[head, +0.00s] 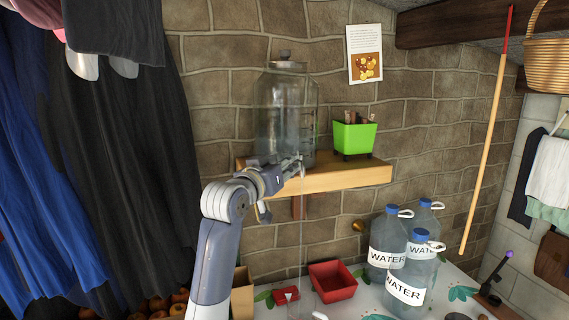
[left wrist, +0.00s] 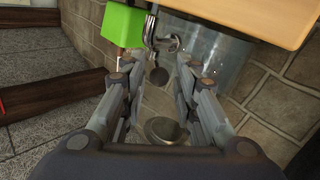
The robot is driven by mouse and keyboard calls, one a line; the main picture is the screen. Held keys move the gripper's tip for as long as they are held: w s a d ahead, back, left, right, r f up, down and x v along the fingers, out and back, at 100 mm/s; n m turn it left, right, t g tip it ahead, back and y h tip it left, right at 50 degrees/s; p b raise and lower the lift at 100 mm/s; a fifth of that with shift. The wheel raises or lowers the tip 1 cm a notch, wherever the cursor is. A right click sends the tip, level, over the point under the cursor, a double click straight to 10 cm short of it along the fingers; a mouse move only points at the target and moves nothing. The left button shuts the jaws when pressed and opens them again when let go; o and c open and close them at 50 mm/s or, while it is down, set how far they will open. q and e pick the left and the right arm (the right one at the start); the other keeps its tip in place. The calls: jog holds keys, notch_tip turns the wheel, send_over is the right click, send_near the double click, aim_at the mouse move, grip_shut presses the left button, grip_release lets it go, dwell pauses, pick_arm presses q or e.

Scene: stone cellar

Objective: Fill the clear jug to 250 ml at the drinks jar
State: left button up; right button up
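The clear glass drinks jar (head: 285,110) with a metal lid stands on a wooden shelf (head: 335,178) against the stone wall. My left gripper (head: 296,167) is at the jar's lower front, by its tap. In the left wrist view, which is upside down, the metal tap (left wrist: 163,40) is just beyond the fingertips. My left gripper (left wrist: 160,76) is open there, with a dark round tap part between or just behind its fingers; contact cannot be told. A thin pale vertical line, like a stream, runs down below the tap. I cannot make out the clear jug clearly. My right gripper is not in view.
A green box (head: 354,137) stands on the shelf right of the jar, also in the left wrist view (left wrist: 123,24). Below are a red tray (head: 332,283) and several water bottles (head: 408,287). Dark clothes (head: 120,130) hang at left.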

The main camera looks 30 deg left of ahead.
pick_arm(q)
jog(key=shift+r, duration=0.1)
jog(key=s+d, duration=0.1)
jog(key=s, duration=1.1)
jog(key=shift+d, duration=0.25)
